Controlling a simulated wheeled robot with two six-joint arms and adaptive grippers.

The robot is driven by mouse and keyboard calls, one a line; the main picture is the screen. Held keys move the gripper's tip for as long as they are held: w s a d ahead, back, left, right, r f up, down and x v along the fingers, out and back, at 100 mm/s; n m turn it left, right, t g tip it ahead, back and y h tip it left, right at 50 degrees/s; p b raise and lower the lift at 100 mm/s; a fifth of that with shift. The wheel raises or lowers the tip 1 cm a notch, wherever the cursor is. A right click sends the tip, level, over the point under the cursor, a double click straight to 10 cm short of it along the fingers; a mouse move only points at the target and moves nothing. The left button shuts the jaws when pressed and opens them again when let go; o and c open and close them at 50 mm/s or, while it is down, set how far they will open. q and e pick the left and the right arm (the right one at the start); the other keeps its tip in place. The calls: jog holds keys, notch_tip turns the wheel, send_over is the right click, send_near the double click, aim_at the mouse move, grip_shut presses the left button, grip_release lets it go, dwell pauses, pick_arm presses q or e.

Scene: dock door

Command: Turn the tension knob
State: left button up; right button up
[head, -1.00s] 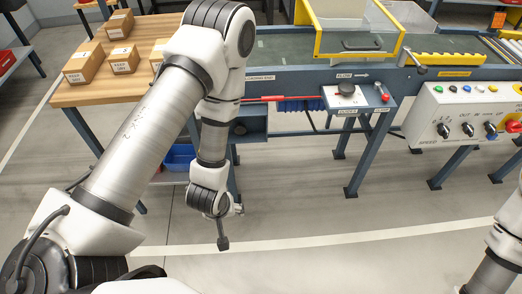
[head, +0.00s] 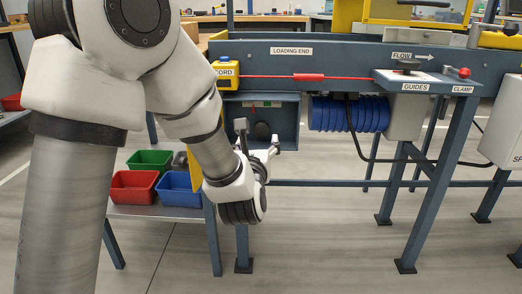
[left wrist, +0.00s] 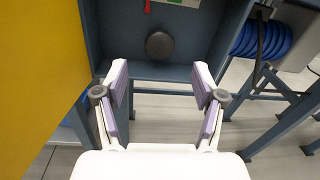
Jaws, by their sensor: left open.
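The tension knob looks like a dark round knob (head: 262,130) on the back wall of an open blue-grey box (head: 290,107) under the conveyor's loading end. In the left wrist view the knob (left wrist: 159,45) shows whole, ahead and near the middle. My left gripper (head: 260,138) is in front of the box, its fingers towards the knob. In the left wrist view its two pads (left wrist: 161,78) stand wide apart with nothing between them, short of the knob. My right gripper is not in view.
A yellow panel (left wrist: 40,75) stands close at left in the left wrist view. Red (head: 134,187), green (head: 150,160) and blue bins (head: 181,189) sit on a low shelf beside my left arm. A blue coil (head: 348,114) hangs right of the box, below the red cord (head: 345,78).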

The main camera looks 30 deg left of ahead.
aim_at(261, 130)
pick_arm(q)
jog(key=w+p, duration=0.1)
jog(key=w+a+r+p, duration=0.1)
jog(key=p, duration=0.1)
jog(key=x, duration=0.2)
jog(key=f+b+x, duration=0.1)
jog(key=x, duration=0.1)
jog(key=shift+w+a+b, duration=0.15)
jog(key=shift+a+b, duration=0.05)
jog(key=shift+b, duration=0.1)
jog(key=shift+w+a, duration=0.1)
jog(key=shift+w, duration=0.2)
jog(key=shift+r, duration=0.1)
jog(key=c, duration=1.1)
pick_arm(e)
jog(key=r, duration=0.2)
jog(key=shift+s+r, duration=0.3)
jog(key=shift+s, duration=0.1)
